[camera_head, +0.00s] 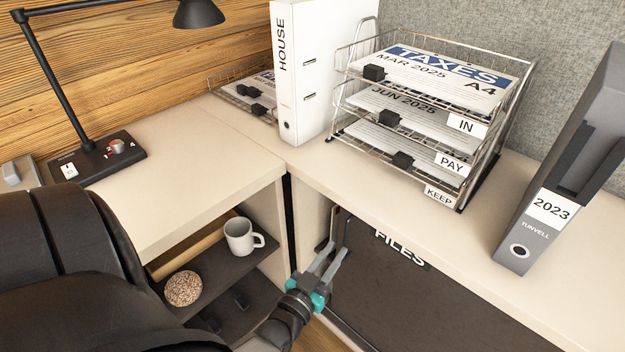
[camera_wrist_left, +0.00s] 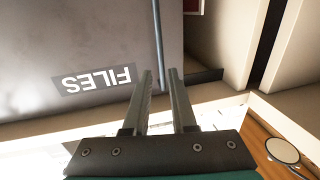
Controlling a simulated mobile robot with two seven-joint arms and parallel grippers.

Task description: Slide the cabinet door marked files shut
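The dark cabinet door marked FILES (camera_head: 450,300) stands under the right desk top. It stands partly open, with a gap at its left edge showing the pale interior. A thin upright handle bar (camera_wrist_left: 157,40) runs along the door near that edge. My left gripper (camera_head: 338,256) is at the door's left end, in front of the bar. In the left wrist view the label is upside down and my left gripper (camera_wrist_left: 161,72) is open, with the bar's end showing between its fingers. I cannot tell whether a finger touches the bar. My right gripper is not in view.
An open shelf (camera_head: 240,275) holds a white mug (camera_head: 240,238) and a round speckled object (camera_head: 183,289). On the desk are a lamp (camera_head: 95,160), a HOUSE binder (camera_head: 300,90), a wire paper tray (camera_head: 500,130) and a 2023 binder (camera_head: 535,235).

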